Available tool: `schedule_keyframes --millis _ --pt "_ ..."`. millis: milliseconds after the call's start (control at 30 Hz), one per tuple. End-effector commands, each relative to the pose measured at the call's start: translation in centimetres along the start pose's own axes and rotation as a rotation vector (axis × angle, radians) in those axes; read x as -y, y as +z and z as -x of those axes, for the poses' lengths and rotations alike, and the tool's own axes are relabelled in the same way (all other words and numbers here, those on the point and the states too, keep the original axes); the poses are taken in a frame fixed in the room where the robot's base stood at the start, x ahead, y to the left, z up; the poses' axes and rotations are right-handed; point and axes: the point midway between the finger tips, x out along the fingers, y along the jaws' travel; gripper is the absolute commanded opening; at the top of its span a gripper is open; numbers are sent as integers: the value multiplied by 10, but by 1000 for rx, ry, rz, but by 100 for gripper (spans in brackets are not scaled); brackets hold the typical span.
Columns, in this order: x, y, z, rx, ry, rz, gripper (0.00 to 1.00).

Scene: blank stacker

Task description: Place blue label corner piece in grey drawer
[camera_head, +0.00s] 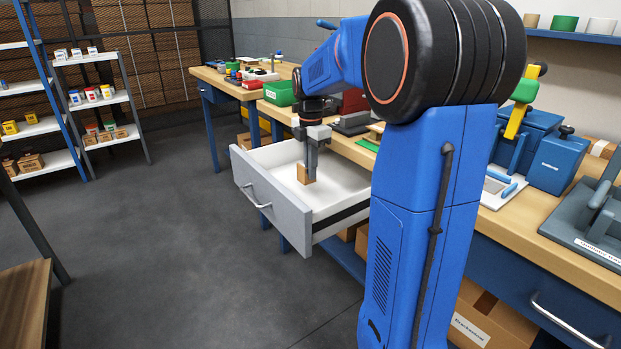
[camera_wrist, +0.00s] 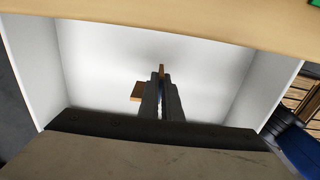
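The grey drawer (camera_head: 290,221) is pulled open under the workbench, with a white inside; its white interior also shows in the wrist view (camera_wrist: 95,60). My gripper (camera_head: 311,176) reaches straight down into the drawer. A small brown wooden corner piece (camera_head: 302,174) is at the fingertips, low over or on the drawer floor; contact with the floor is unclear. In the wrist view my fingers (camera_wrist: 161,78) are close together with one thin leg of the brown piece (camera_wrist: 137,92) between them. Another part sticks out to the left. Its blue label is not clearly visible.
The drawer walls stand close around my gripper. The wooden bench top (camera_head: 350,150) lies just behind, with a green bin (camera_head: 279,93) and a dark device (camera_head: 352,123). Blue boxes (camera_head: 556,161) stand to the right. Shelves (camera_head: 98,95) are at the far left, with clear floor between.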

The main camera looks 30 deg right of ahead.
Motion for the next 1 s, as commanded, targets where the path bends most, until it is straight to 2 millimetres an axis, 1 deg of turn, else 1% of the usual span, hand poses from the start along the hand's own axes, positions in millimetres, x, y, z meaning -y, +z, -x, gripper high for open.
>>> schedule_keyframes --millis 100,200,600,667,700,1000 --pt "0 0 -16 -1 -3 0 0" --pt "0 0 -27 0 -1 0 0" --pt "0 0 -32 0 0 0 0" --pt "0 0 -32 0 1 0 14" --pt "0 0 -32 0 1 0 23" --pt "0 0 -32 0 1 0 23"
